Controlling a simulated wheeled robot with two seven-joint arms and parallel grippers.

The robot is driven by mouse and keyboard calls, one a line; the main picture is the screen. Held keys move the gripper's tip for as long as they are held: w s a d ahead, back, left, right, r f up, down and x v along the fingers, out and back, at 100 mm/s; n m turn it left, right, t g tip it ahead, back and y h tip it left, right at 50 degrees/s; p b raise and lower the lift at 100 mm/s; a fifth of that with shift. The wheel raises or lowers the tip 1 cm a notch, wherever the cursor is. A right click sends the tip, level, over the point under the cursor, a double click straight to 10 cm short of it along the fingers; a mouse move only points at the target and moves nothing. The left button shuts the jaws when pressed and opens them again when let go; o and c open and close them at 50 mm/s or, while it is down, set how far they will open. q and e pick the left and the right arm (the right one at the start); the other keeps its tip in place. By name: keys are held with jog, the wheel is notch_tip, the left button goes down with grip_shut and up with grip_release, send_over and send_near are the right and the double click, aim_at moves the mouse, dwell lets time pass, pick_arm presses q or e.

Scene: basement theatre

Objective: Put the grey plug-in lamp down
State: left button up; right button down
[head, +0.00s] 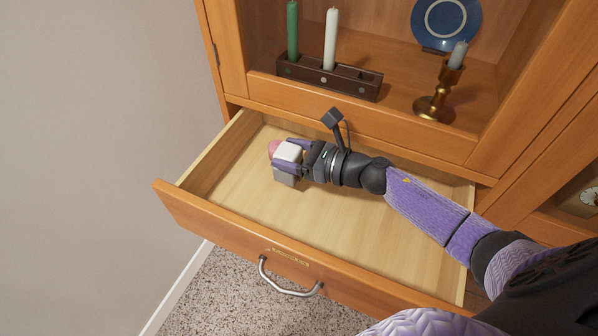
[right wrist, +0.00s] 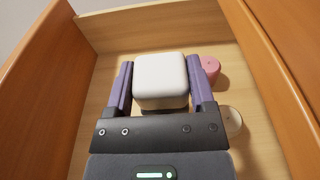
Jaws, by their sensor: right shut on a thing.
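My right gripper (head: 288,157) is inside the open drawer, near its left end. It is shut on the grey plug-in lamp (head: 285,180), a small rounded block with a pale top and a greyer side. In the right wrist view the lamp (right wrist: 160,82) sits between the two purple fingers, one on each side. The lamp is low over the drawer floor; I cannot tell whether it touches the floor. My left gripper is not in view.
The wooden drawer (head: 225,222) is pulled out, its floor mostly clear. A pink object (right wrist: 211,70) and a white round object (right wrist: 233,121) lie beside the right finger. Above, a cabinet shelf holds a dark candle holder (head: 325,78), a brass candlestick (head: 437,95) and a blue plate (head: 446,22).

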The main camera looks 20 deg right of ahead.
notch_tip(320, 180, down, 4)
jog(key=shift+r+b, duration=0.15)
jog(key=shift+b, duration=0.45)
jog(key=shift+f, duration=0.25)
grip_release()
jog(key=shift+r, duration=0.25)
jog(key=shift+s+d+r, duration=0.15)
jog(key=p+v, duration=0.1)
jog(key=v, duration=1)
jog(key=shift+s+d, duration=0.2)
jog(key=shift+s, duration=0.05)
